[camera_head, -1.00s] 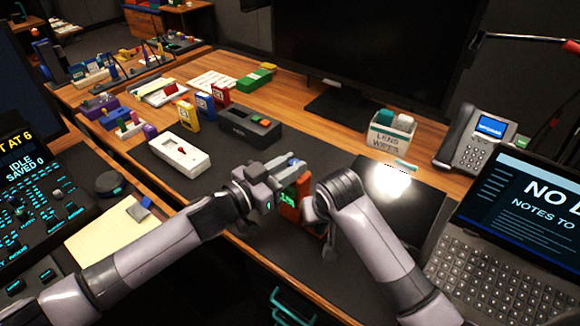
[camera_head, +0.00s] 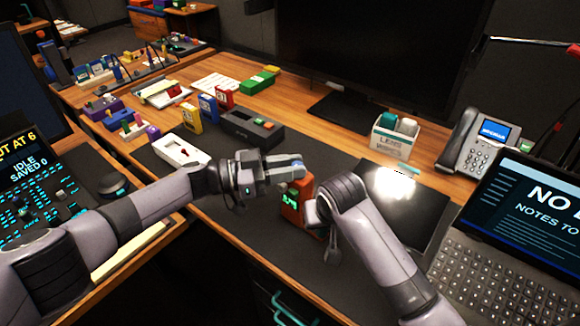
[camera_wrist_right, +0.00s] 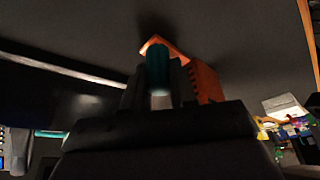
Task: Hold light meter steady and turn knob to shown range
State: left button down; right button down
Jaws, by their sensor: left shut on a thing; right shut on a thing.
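The light meter (camera_head: 292,208) is an orange upright box with a lit green display on its front, standing on the dark desk mat. My left gripper (camera_head: 296,168) comes in from the left at the meter's top and is shut there; the knob is hidden by its fingers. My right gripper is shut on the light meter from the right, mostly hidden behind its own wrist in the head view. In the right wrist view its fingers (camera_wrist_right: 160,85) close around a teal part, with the meter's orange body (camera_wrist_right: 207,83) just behind them.
A white box with a red part (camera_head: 180,151), a dark grey box (camera_head: 252,130) and several coloured boxes stand behind left. A wipes box (camera_head: 393,137), a phone (camera_head: 474,143) and a laptop (camera_head: 490,240) are to the right. Bare mat lies in front of the meter.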

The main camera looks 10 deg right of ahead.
pick_arm(q)
jog(key=shift+s+g, duration=0.1)
jog(key=shift+g, duration=0.2)
dwell(0.4)
jog(key=c, duration=0.9)
grip_release()
jog(key=shift+a, duration=0.15)
jog(key=a, duration=1.1)
jog(key=shift+s+a, duration=0.15)
jog(key=shift+a, duration=0.25)
jog(key=shift+s+a+r, duration=0.1)
jog(key=shift+a+r, duration=0.4)
jog(key=shift+a, duration=0.85)
jog(key=shift+a+r, duration=0.5)
jog(key=shift+a, duration=0.8)
jog(key=shift+s+a+r, duration=0.1)
jog(key=shift+a+r, duration=0.4)
jog(key=shift+a, duration=0.85)
